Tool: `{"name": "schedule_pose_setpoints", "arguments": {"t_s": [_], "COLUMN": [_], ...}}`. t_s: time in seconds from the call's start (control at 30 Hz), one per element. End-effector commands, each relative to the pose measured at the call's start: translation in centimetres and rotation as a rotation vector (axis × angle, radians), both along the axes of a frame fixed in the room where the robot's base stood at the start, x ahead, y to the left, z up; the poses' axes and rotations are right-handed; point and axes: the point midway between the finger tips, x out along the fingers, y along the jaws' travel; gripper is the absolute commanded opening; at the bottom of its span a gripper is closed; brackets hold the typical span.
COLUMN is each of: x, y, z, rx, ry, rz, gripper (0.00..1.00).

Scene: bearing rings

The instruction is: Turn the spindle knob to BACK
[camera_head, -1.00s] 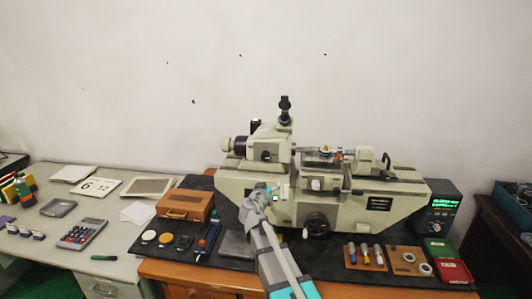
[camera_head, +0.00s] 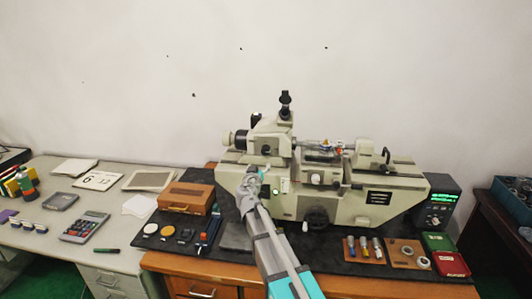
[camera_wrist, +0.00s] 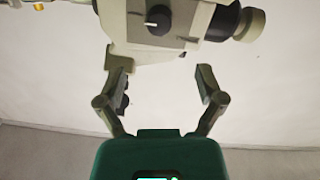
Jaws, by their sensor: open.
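The measuring machine (camera_head: 290,205) stands on a black mat, with a small dark knob (camera_head: 266,149) on the front of its upper left housing. In the wrist view a black round knob (camera_wrist: 158,17) with a pale mark shows at the top, on a beige housing; I take it for the spindle knob. My gripper (camera_wrist: 163,76) is open and empty, its two fingers apart below the housing in that picture, not touching the knob. In the head view my gripper (camera_head: 252,174) is in front of the machine's left part, below the knob. Any lettering by the knob is too small to read.
A beige round end piece (camera_wrist: 248,25) sticks out beside the knob. A black handwheel (camera_head: 316,217) is low on the machine's front. A wooden box (camera_head: 186,197) stands left of the machine. A display unit (camera_head: 441,205) stands at the right.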

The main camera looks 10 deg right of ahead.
Motion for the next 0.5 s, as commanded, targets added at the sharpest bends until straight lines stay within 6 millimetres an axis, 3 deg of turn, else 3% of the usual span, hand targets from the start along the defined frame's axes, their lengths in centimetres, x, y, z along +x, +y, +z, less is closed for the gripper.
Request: {"name": "schedule_pose_setpoints", "arguments": {"t_s": [0.5], "x": [7.2], "y": [-2.6], "z": [0.0], "rx": [0.0], "ry": [0.001], "rz": [-0.002], "gripper": [0.87]}}
